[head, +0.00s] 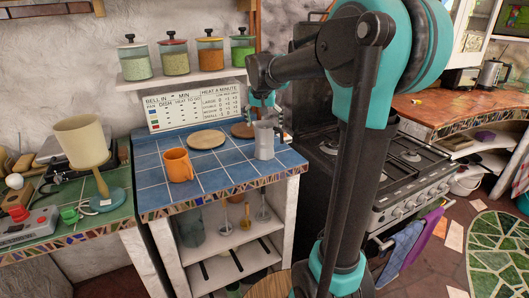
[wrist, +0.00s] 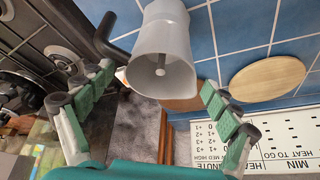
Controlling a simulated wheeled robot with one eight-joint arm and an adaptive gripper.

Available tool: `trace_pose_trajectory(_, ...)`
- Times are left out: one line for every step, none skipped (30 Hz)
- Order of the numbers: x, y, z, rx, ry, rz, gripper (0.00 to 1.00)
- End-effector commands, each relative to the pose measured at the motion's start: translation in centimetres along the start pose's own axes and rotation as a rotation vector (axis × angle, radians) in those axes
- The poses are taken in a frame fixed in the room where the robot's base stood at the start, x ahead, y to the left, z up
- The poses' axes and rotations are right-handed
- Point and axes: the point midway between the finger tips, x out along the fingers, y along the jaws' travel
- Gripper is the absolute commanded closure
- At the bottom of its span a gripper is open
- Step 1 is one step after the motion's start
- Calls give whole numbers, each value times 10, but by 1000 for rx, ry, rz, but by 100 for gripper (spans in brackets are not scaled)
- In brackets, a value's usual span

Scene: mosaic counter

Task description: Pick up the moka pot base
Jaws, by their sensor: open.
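The moka pot base (head: 264,143) is a light grey metal vessel with a dark handle. It stands upright on the blue tiled counter (head: 222,172), near the right edge. In the wrist view the moka pot base (wrist: 168,40) shows its open rim and a thin post inside, with the black handle to its left. My gripper (wrist: 157,78) is open and empty, with one green-padded finger to each side of the rim's near end. In the head view my gripper (head: 265,112) is just above the pot; its contact with the pot cannot be told.
An orange mug (head: 178,164) and a round wooden board (head: 206,139) sit to the left on the counter. A sign board (head: 194,106) leans at the back, below a shelf of lidded jars (head: 174,58). A black stove (head: 400,175) stands to the right.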

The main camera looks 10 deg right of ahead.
Motion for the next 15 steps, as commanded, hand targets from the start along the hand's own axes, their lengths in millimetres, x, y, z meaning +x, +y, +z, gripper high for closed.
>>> trace_pose_trajectory(7,0,0,1,0,0,10)
trace_pose_trajectory(12,0,0,1,0,0,10)
trace_pose_trajectory(18,0,0,1,0,0,10)
trace_pose_trajectory(23,0,0,1,0,0,10)
trace_pose_trajectory(28,0,0,1,0,0,10)
trace_pose_trajectory(34,0,0,1,0,0,10)
trace_pose_trajectory(38,0,0,0,0,0,10)
trace_pose_trajectory(41,0,0,0,0,0,10)
trace_pose_trajectory(45,0,0,0,0,0,10)
trace_pose_trajectory(48,0,0,0,0,0,10)
trace_pose_trajectory(49,0,0,0,0,0,10)
trace_pose_trajectory(51,0,0,0,0,0,10)
trace_pose_trajectory(52,0,0,0,0,0,10)
trace_pose_trajectory(52,0,0,0,0,0,10)
trace_pose_trajectory(52,0,0,0,0,0,10)
